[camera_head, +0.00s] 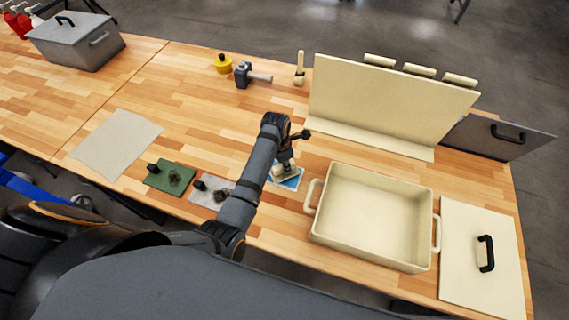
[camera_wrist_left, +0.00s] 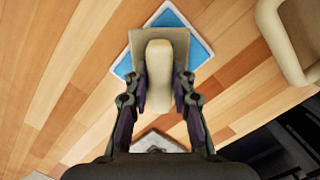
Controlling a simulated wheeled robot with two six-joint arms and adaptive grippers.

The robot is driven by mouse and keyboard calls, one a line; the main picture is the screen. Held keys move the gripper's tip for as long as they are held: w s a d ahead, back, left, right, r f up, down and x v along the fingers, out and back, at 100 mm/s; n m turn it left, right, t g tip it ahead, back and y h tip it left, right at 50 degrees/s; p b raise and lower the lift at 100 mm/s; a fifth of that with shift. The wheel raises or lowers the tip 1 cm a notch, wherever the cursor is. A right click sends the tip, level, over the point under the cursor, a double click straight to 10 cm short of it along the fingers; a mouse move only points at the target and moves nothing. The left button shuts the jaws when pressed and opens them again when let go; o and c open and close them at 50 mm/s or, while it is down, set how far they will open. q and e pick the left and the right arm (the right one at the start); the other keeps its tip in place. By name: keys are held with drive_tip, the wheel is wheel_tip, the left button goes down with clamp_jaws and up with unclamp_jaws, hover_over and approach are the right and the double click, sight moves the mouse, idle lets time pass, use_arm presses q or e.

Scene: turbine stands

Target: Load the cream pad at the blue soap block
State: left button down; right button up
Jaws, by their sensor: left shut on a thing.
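My left gripper (camera_head: 287,160) is shut on the cream pad, and its two fingers also show in the left wrist view (camera_wrist_left: 159,88). The cream pad has a pale upright handle (camera_wrist_left: 159,60) and a flat tan base (camera_wrist_left: 178,40). The pad is over the blue soap block (camera_wrist_left: 197,52), a flat blue square with a white edge, turned at an angle to the pad. The block's blue corners show around the pad; it is also in the head view (camera_head: 292,183). I cannot tell whether pad and block touch. My right gripper is not in view.
A cream open bin (camera_head: 375,215) stands right of the block, with a lid (camera_head: 480,255) beside it. A green block (camera_head: 168,178) and a grey block (camera_head: 210,190), each with a dark-handled tool, lie to the left. A cream upright panel (camera_head: 390,100) stands behind.

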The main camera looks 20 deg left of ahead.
use_arm(q)
drive_tip(key=shift+f, duration=0.65)
idle(0.5)
drive_tip(key=shift+f, duration=0.1)
idle(1.5)
drive_tip(key=shift+r, duration=3.55)
